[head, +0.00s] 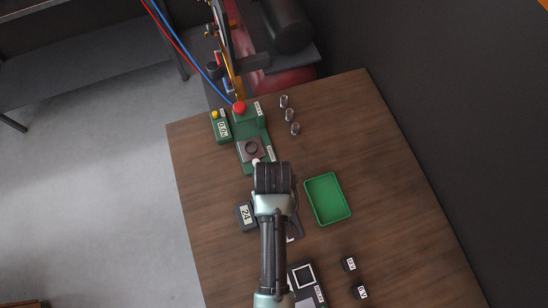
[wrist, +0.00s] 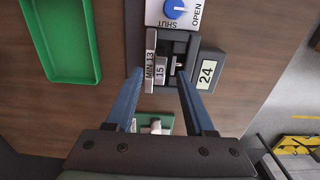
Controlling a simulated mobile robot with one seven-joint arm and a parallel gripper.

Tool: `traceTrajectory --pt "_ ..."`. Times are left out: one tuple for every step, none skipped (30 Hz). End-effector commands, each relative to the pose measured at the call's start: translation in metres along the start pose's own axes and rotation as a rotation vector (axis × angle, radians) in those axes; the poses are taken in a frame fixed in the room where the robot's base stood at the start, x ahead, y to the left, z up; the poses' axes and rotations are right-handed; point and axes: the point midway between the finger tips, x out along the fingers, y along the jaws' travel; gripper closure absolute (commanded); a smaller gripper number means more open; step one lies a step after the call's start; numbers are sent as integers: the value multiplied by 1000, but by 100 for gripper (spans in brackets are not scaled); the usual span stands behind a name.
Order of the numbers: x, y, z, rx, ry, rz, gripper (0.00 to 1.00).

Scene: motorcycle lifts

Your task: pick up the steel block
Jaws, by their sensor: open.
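My gripper (wrist: 161,76) is open, its two blue-grey fingers pointing at a dark fixture (wrist: 133,25). Small light-grey metal pieces, one labelled 15 (wrist: 159,76), sit in this fixture near the fingertips; one may be the steel block, but I cannot tell for certain. A plate marked MIN 13 (wrist: 150,62) stands beside them, close to the left finger. Nothing is clearly gripped. In the head view my gripper (head: 271,165) is seen from above and hides most of the fixture. A grey square piece with a dark round top (head: 251,150) sits on a green stand (head: 248,126).
A green tray (head: 345,209) lies right of my arm and shows in the wrist view (wrist: 97,62). A box marked 24 (head: 239,218) and a blue SHUT/OPEN knob (wrist: 174,8) adjoin the fixture. Several metal cylinders (head: 289,115) stand farther back. The table's right side (head: 400,190) is clear.

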Motion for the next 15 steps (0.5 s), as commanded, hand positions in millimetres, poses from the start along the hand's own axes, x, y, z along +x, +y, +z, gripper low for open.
traceTrajectory --pt "5 0 0 0 -2 0 46" --pt "7 0 0 0 -1 0 46" --pt "9 0 0 0 0 0 46" --pt "11 0 0 0 0 0 46" --pt "12 0 0 0 1 0 46" --pt "12 0 0 0 1 0 46" --pt "12 0 0 0 1 1 46" --pt "12 0 0 0 2 1 46" --pt "12 0 0 0 2 1 46" --pt "12 0 0 0 2 1 46" --pt "12 0 0 0 2 1 46" --pt "12 0 0 0 2 1 52" --pt "12 0 0 0 2 1 57" --pt "12 0 0 0 2 1 62" --pt "12 0 0 0 2 1 70"
